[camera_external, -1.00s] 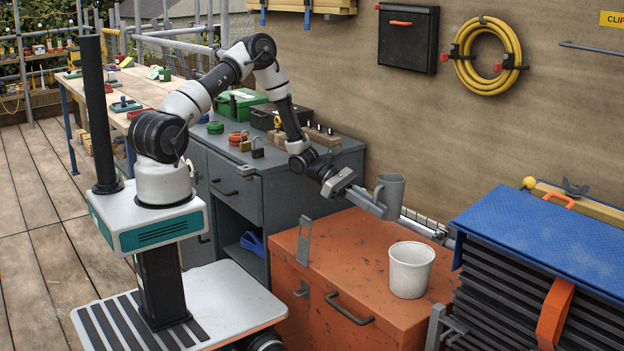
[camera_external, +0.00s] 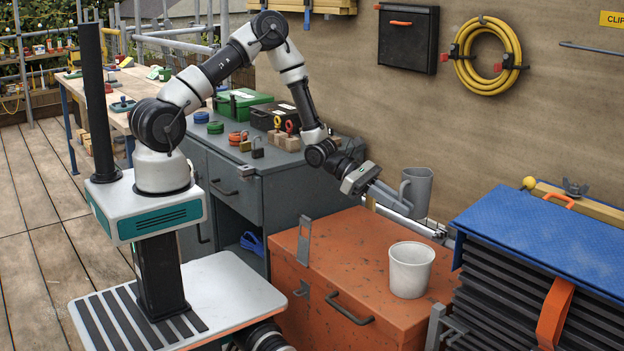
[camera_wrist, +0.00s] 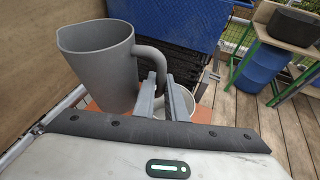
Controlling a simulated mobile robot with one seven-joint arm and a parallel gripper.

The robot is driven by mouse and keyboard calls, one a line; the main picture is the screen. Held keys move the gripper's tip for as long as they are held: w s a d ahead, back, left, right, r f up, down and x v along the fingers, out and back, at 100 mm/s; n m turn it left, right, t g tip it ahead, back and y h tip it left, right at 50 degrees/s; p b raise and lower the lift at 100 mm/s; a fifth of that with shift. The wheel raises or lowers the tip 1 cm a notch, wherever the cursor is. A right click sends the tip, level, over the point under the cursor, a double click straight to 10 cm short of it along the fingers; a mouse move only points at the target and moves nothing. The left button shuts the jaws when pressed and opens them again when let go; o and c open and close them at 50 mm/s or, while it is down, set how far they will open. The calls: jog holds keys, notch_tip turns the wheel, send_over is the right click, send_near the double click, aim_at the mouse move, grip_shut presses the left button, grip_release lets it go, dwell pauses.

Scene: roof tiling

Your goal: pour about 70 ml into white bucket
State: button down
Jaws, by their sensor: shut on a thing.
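The white bucket (camera_external: 411,271) stands upright on the orange chest (camera_external: 350,250), near its right end. Its inside looks empty from here, though the bottom is hidden. My gripper (camera_external: 400,200) is shut on the handle of a grey jug (camera_external: 419,190) and holds it above the back of the chest, behind the bucket. The jug (camera_wrist: 100,62) looks upright or nearly so, with its spout to the left in the wrist view. Its contents cannot be seen. Part of the bucket (camera_wrist: 183,102) shows behind my fingers in the wrist view.
A blue-topped stack of dark panels (camera_external: 550,235) stands right of the chest. A grey cabinet (camera_external: 290,185) with padlocks and cases stands to the left. The wooden wall (camera_external: 330,80) is close behind the jug. The chest top left of the bucket is clear.

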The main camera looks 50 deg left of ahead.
jog(key=s+d+f+p, duration=0.2)
jog(key=s+d+p, duration=0.5)
jog(key=s+d, duration=1.1)
notch_tip(320, 180, down, 13)
jog(key=shift+s+a+t, duration=0.4)
jog(key=shift+s, duration=0.05)
jog(key=shift+r, duration=0.1)
jog(key=w+a+r+n+h+b, duration=0.2)
jog(key=r+n+b, duration=0.2)
jog(key=r, duration=0.2)
jog(key=w+a+r+n+g+h+b, duration=0.1)
jog(key=w+a+r+n+h+b, duration=0.1)
jog(key=r, duration=0.5)
jog(key=shift+w+n+h+b, duration=0.3)
jog(key=shift+n+h+b, duration=0.5)
jog(key=shift+n+b, duration=0.8)
jog(key=shift+w+a+b, duration=0.15)
jog(key=shift+a+b, duration=0.1)
jog(key=shift+b, duration=0.55)
